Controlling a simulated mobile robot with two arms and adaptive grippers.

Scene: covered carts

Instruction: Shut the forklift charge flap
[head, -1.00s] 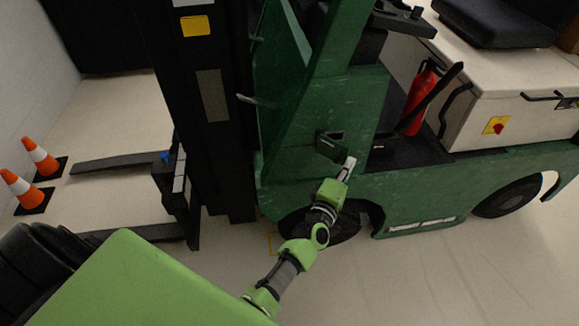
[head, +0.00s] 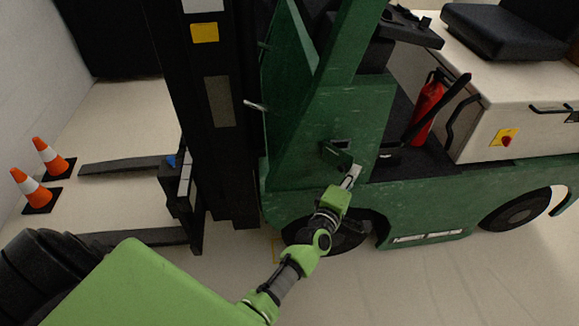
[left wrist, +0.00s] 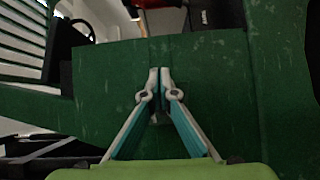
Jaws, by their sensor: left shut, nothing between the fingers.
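The charge flap (head: 335,156) is a small green plate on the side of the green forklift (head: 300,195). It stands open, swung out below and left of a dark socket recess (head: 342,145). My left gripper (head: 355,171) is shut and empty, just right of and slightly below the flap; I cannot tell whether it touches it. In the left wrist view the shut fingertips (left wrist: 160,72) meet in front of scuffed green surface, where I cannot tell the flap from the body. My right gripper is not in view.
The black mast (head: 205,110) and forks (head: 130,165) lie to the left, with two orange cones (head: 33,187) beyond. A red fire extinguisher (head: 428,108) stands right of the flap. A wheel (head: 340,232) is below it. Floor in front is clear.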

